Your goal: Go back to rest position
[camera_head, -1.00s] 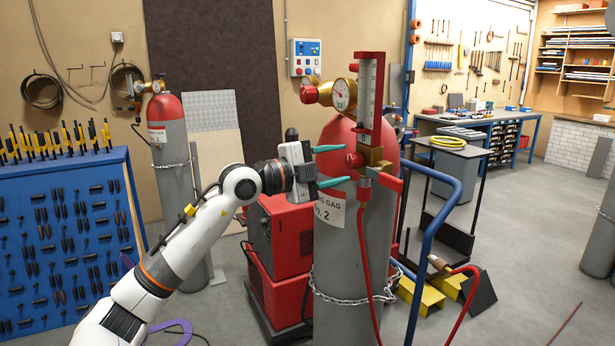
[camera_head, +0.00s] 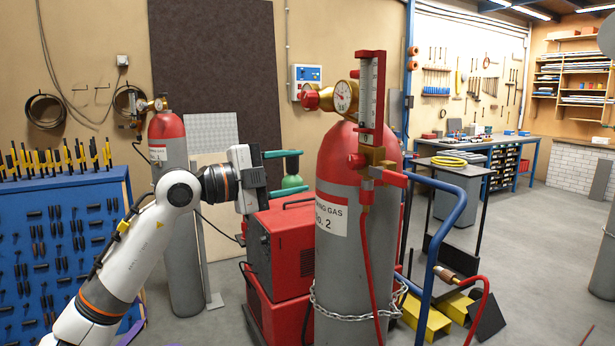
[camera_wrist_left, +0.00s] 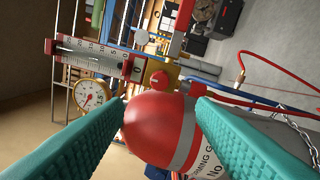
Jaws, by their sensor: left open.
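My left gripper (camera_head: 284,173) is open and empty, left of the large gas cylinder (camera_head: 338,255) with its red top. Its green fingers point right, toward the cylinder, and are apart from it. In the left wrist view the two fingers (camera_wrist_left: 158,130) are spread wide, with the cylinder's red top (camera_wrist_left: 160,128) seen between and beyond them. The regulator's gauge (camera_head: 342,96) and upright flow tube (camera_head: 371,90) stand on top of the cylinder. A small red knob (camera_wrist_left: 160,80) shows on the regulator in the left wrist view. My right gripper is not in view.
A red welding machine (camera_head: 285,250) stands behind the cylinder, under my left gripper. A blue tool rack (camera_head: 60,235) and a second red-topped cylinder (camera_head: 178,240) are at the left. A blue tube rail (camera_head: 437,235) and a red hose (camera_head: 366,265) are on the right.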

